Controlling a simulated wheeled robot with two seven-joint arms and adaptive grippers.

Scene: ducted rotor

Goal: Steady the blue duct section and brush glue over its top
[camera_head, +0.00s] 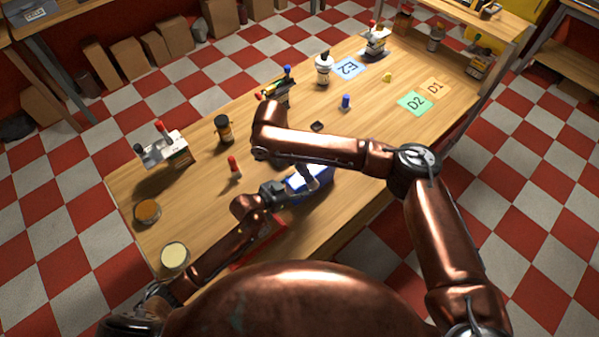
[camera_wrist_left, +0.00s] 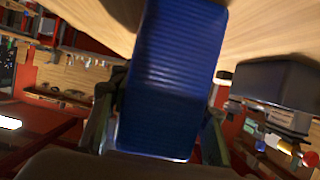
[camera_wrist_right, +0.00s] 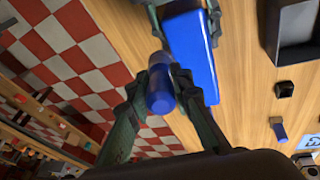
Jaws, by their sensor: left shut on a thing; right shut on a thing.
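The blue duct section (camera_head: 322,178) lies over the wooden table, partly hidden by my arms; in the left wrist view it is a long ribbed blue block (camera_wrist_left: 175,75). My left gripper (camera_head: 284,190) is shut on its left end, with a finger on either side. My right gripper (camera_head: 309,172) is above the duct and shut on a blue cylindrical handle, seen end-on in the right wrist view (camera_wrist_right: 161,88), likely the brush. The handle overlaps the duct's edge in that view; its tip is hidden, so I cannot tell whether it touches the top.
A jar with a pale yellow top (camera_head: 175,257) and a brown-topped jar (camera_head: 147,212) stand at the table's left end. A red bottle (camera_head: 234,168), a dark jar (camera_head: 223,128) and a small blue cylinder (camera_head: 346,102) stand beyond my arms. Coloured cards (camera_head: 415,103) lie right.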

